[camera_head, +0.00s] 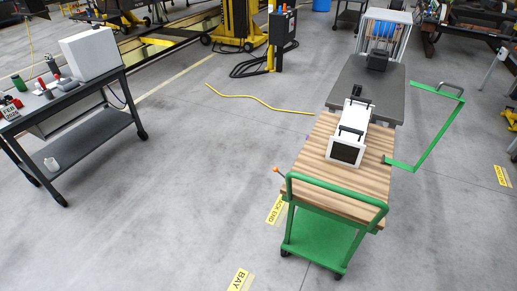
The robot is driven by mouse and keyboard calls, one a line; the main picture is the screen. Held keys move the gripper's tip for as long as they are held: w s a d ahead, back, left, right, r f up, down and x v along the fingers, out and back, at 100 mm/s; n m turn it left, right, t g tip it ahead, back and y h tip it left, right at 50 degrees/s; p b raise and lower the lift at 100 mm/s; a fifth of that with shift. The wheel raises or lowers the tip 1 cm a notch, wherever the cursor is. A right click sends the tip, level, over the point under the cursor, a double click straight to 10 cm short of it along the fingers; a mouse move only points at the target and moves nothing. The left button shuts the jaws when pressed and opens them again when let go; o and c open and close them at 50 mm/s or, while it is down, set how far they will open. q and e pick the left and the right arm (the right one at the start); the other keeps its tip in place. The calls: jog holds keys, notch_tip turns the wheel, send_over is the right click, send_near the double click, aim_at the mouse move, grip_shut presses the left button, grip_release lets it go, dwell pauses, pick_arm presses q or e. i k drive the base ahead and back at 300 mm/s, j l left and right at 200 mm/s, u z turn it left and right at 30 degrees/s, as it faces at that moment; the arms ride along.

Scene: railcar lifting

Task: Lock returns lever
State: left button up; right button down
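A small lever with an orange-red tip (277,170) sticks out at the left edge of the green cart, near its push handle. I cannot tell whether it is the task's lever or whether it is locked. The green cart (318,240) has a wooden top (311,181) and a low green shelf. A white box (350,130) with a dark front panel and dark handles stands on the wooden top. Neither of my grippers is in view.
A grey platform (352,85) adjoins the cart's far end. A green frame (436,137) juts out on the right. A dark workbench (92,137) stands left, with a white case (91,53) and tools. A yellow cable (255,98) crosses the floor. Open floor lies between bench and cart.

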aim_at(276, 169)
jog(key=i+j, duration=0.3)
jog(key=i, duration=0.15)
jog(key=i+j, duration=0.55)
jog(key=i, duration=0.3)
